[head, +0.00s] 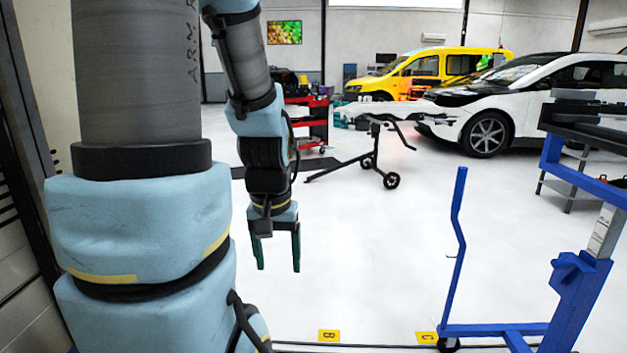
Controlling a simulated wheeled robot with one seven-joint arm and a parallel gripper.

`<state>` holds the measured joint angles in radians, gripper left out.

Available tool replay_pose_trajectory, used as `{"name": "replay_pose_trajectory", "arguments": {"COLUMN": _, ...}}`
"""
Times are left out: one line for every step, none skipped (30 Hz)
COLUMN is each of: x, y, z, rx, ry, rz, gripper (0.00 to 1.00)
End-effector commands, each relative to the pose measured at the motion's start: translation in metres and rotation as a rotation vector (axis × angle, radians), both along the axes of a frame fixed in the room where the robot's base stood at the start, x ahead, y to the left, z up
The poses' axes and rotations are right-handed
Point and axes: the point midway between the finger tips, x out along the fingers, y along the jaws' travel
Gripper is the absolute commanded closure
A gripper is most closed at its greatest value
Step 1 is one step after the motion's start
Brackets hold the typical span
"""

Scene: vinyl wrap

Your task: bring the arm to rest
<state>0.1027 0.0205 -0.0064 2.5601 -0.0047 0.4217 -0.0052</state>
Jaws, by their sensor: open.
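My gripper (277,268) hangs at the end of my arm, left of the middle in the head view. Its two dark green fingers point down and stand apart, with nothing between them. The arm's blue padded links fill the left side of the view. The gripper appears clear of every object, with white floor behind it.
A blue wheeled frame (572,300) stands at the right. A black wheeled stand (372,160) holds a white panel (385,109) in the middle distance. A red cart (318,120), a yellow van (430,68) and a white car (530,90) are behind. White floor (370,260) lies open in the centre.

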Motion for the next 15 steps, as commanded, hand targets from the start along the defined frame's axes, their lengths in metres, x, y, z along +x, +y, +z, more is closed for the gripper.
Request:
{"name": "replay_pose_trajectory", "arguments": {"x": 0.000, "y": 0.000, "z": 0.032, "rx": 0.000, "ry": 0.000, "rz": 0.000, "gripper": 0.28}}
{"name": "replay_pose_trajectory", "arguments": {"x": 0.000, "y": 0.000, "z": 0.041, "rx": 0.000, "ry": 0.000, "rz": 0.000, "gripper": 0.28}}
{"name": "replay_pose_trajectory", "arguments": {"x": 0.000, "y": 0.000, "z": 0.053, "rx": 0.000, "ry": 0.000, "rz": 0.000, "gripper": 0.28}}
{"name": "replay_pose_trajectory", "arguments": {"x": 0.000, "y": 0.000, "z": 0.063, "rx": 0.000, "ry": 0.000, "rz": 0.000, "gripper": 0.28}}
{"name": "replay_pose_trajectory", "arguments": {"x": 0.000, "y": 0.000, "z": 0.072, "rx": 0.000, "ry": 0.000, "rz": 0.000, "gripper": 0.28}}
{"name": "replay_pose_trajectory", "arguments": {"x": 0.000, "y": 0.000, "z": 0.084, "rx": 0.000, "ry": 0.000, "rz": 0.000, "gripper": 0.28}}
{"name": "replay_pose_trajectory", "arguments": {"x": 0.000, "y": 0.000, "z": 0.092, "rx": 0.000, "ry": 0.000, "rz": 0.000, "gripper": 0.28}}
{"name": "replay_pose_trajectory", "arguments": {"x": 0.000, "y": 0.000, "z": 0.100, "rx": 0.000, "ry": 0.000, "rz": 0.000, "gripper": 0.28}}
{"name": "replay_pose_trajectory", "arguments": {"x": 0.000, "y": 0.000, "z": 0.110, "rx": 0.000, "ry": 0.000, "rz": 0.000, "gripper": 0.28}}
{"name": "replay_pose_trajectory", "arguments": {"x": 0.000, "y": 0.000, "z": 0.117, "rx": 0.000, "ry": 0.000, "rz": 0.000, "gripper": 0.28}}
{"name": "replay_pose_trajectory", "arguments": {"x": 0.000, "y": 0.000, "z": 0.123, "rx": 0.000, "ry": 0.000, "rz": 0.000, "gripper": 0.28}}
{"name": "replay_pose_trajectory", "arguments": {"x": 0.000, "y": 0.000, "z": 0.130, "rx": 0.000, "ry": 0.000, "rz": 0.000, "gripper": 0.28}}
{"name": "replay_pose_trajectory", "arguments": {"x": 0.000, "y": 0.000, "z": 0.134, "rx": 0.000, "ry": 0.000, "rz": 0.000, "gripper": 0.28}}
{"name": "replay_pose_trajectory", "arguments": {"x": 0.000, "y": 0.000, "z": 0.138, "rx": 0.000, "ry": 0.000, "rz": 0.000, "gripper": 0.28}}
{"name": "replay_pose_trajectory", "arguments": {"x": 0.000, "y": 0.000, "z": 0.141, "rx": 0.000, "ry": 0.000, "rz": 0.000, "gripper": 0.28}}
